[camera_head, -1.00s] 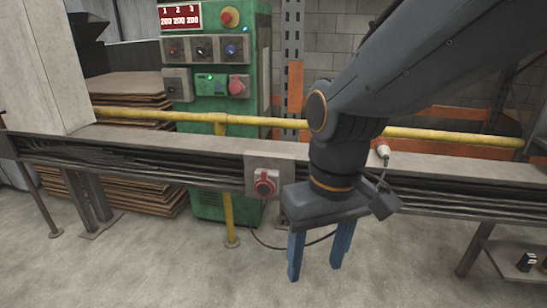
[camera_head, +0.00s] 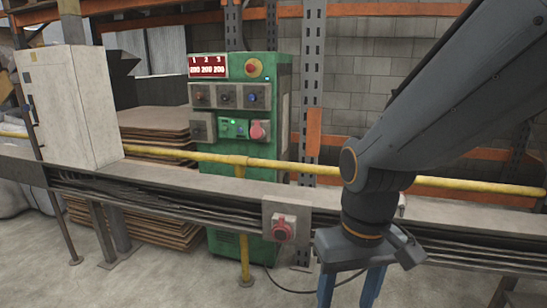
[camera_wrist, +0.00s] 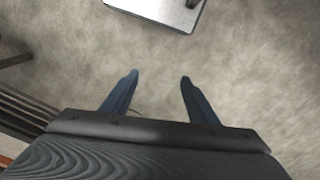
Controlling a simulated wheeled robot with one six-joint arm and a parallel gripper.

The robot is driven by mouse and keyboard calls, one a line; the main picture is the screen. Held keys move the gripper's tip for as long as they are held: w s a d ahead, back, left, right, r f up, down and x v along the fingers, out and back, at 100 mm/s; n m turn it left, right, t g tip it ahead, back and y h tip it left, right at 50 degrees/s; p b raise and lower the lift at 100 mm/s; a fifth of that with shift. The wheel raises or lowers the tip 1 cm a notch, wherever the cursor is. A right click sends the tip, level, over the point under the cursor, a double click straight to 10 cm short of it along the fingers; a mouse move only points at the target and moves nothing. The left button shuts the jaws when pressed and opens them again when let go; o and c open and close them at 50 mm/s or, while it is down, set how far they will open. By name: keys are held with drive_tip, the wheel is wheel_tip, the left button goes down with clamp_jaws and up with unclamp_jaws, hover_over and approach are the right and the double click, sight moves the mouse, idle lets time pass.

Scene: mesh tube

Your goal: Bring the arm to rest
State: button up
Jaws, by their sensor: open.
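My gripper (camera_wrist: 159,76) points down toward the concrete floor in the wrist view, its two blue fingers apart with nothing between them. In the head view my arm comes in from the upper right and bends down at the elbow. The gripper hangs in front of the grey cable rail, and its fingertips are cut off by the bottom edge there.
A grey rail (camera_head: 195,188) with cables crosses the scene, carrying a red socket (camera_head: 283,228). Behind it stand a yellow pipe (camera_head: 290,166), a green control cabinet (camera_head: 240,155) and stacked cardboard (camera_head: 155,122). A pale cabinet (camera_head: 75,105) stands left. Bare floor lies in front.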

drive_tip(key=d+r+m+p, duration=0.2)
drive_tip(key=d+r+p, duration=0.5)
drive_tip(key=p, duration=0.5)
drive_tip(key=shift+s+r, duration=0.2)
drive_tip(key=shift+s, duration=0.15)
